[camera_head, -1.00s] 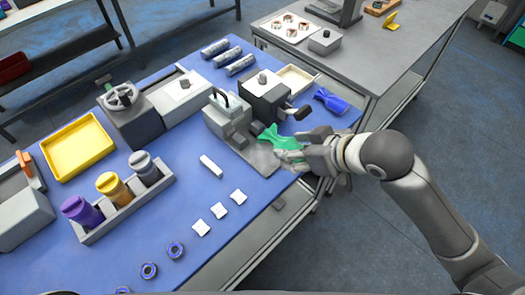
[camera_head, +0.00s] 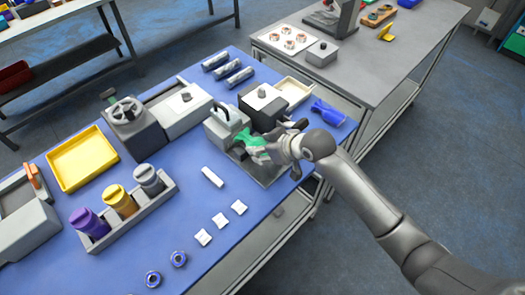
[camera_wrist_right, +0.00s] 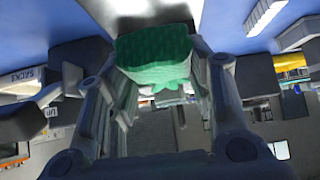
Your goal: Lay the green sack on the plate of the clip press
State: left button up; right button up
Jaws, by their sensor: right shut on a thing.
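The green sack (camera_head: 247,141) is in my right gripper (camera_head: 266,150), above or at the grey plate of the clip press (camera_head: 258,172). I cannot tell whether the sack touches the plate. In the right wrist view the sack (camera_wrist_right: 155,60) fills the space between the two fingers, which are shut on it. The clip press (camera_head: 226,122) is a grey block with a handle, standing at the far end of its plate. Part of the sack and most of the plate are hidden by the gripper. My left gripper is not in view.
A dark box with a lever (camera_head: 266,103) stands right behind the press. A white bar (camera_head: 213,177) and white pads (camera_head: 221,220) lie in front. A bottle rack (camera_head: 131,212) and yellow tray (camera_head: 82,158) are at left.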

jog(key=shift+w+a+f, duration=0.15)
jog(key=shift+w+f, duration=0.2)
jog(key=shift+f+p, duration=0.35)
jog(key=shift+f, duration=0.05)
jog(key=shift+f+p, duration=0.5)
jog(key=shift+f, duration=0.8)
jog(key=shift+f, duration=0.1)
jog(key=o, duration=1.2)
